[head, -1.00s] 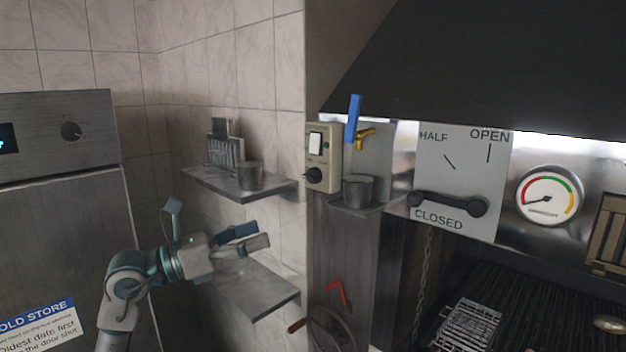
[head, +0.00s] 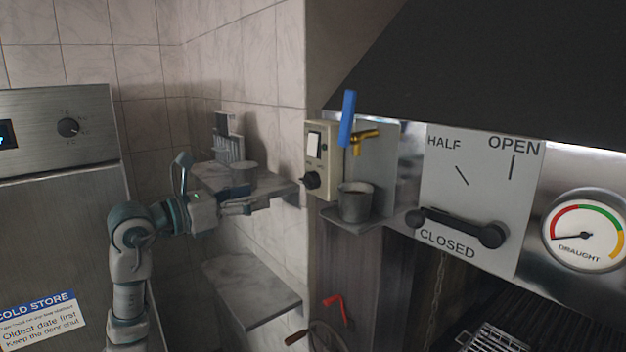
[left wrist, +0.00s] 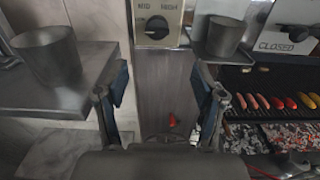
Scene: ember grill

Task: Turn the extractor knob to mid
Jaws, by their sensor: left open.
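The extractor control box (head: 322,161) is a cream panel on the wall corner, with a white switch above a black extractor knob (head: 311,180). In the left wrist view the knob (left wrist: 157,27) sits at top centre, below the labels MID and HIGH; a pale mark shows on it, but its setting is unclear. My left gripper (head: 250,199) is in front of the upper shelf, left of the knob and apart from it. In the left wrist view its open, empty fingers (left wrist: 160,95) are spread below the knob. My right gripper is not in view.
A metal cup (head: 243,171) stands on the upper shelf (head: 205,176) behind my gripper. Another cup (head: 355,203) stands on a small ledge right of the box, below a blue-handled tap (head: 362,138). The damper lever (head: 455,228) is farther right.

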